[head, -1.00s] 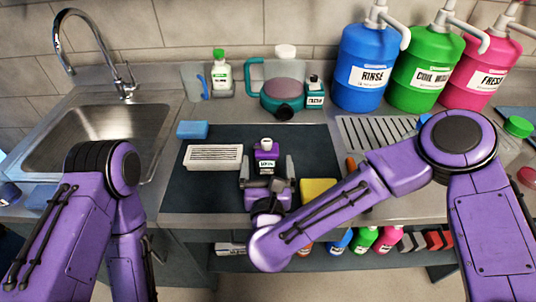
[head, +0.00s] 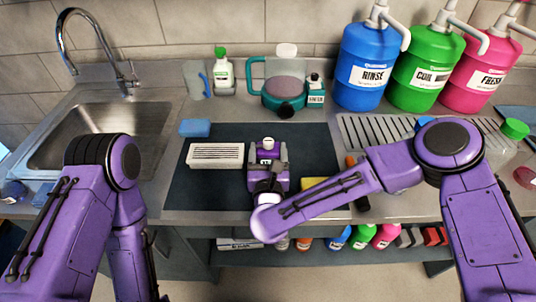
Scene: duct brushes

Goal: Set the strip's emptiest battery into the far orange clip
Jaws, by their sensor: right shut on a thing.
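A small purple bottle (head: 266,155) with a white cap and a white label stands upright on the dark mat (head: 210,190). My right gripper (head: 267,162) reaches it from the near side and is shut on it, one grey finger on each side. Its lower part is hidden by the gripper. My left arm hangs at the left, and its gripper is out of the picture. I see no battery, battery strip or orange clip in the head view.
A white slotted tray (head: 216,164) is left of the bottle; a yellow sponge (head: 318,184) is right. A blue sponge (head: 195,128), teal jug (head: 284,92) and green-capped bottle (head: 224,75) stand behind. Large blue (head: 363,70), green and pink jugs fill the back right. A sink (head: 100,140) is left.

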